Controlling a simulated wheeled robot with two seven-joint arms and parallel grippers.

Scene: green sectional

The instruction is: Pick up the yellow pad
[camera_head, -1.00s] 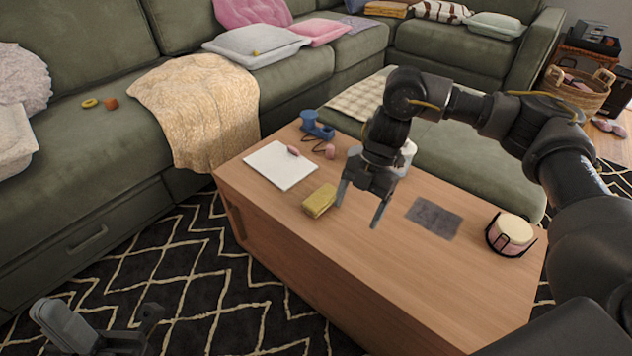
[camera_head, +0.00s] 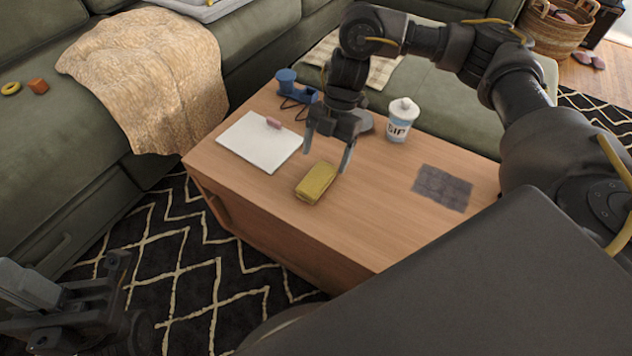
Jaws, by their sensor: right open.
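The yellow pad (camera_head: 316,183) is a small block lying flat on the wooden coffee table (camera_head: 235,220), near its left front edge. My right gripper (camera_head: 326,161) is open and empty, pointing down just behind and above the pad, with its fingers spread apart. The pad is in full view and the fingers do not appear to touch it. My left gripper (camera_head: 75,272) is at the lower left, over the rug, with its fingers apart and nothing between them.
On the table are a white sheet (camera_head: 255,146) with a pink item on it, a blue object (camera_head: 296,86), a lidded cup (camera_head: 401,120) and a dark grey mat (camera_head: 442,187). A green sofa (camera_head: 50,180) stands to the left and behind.

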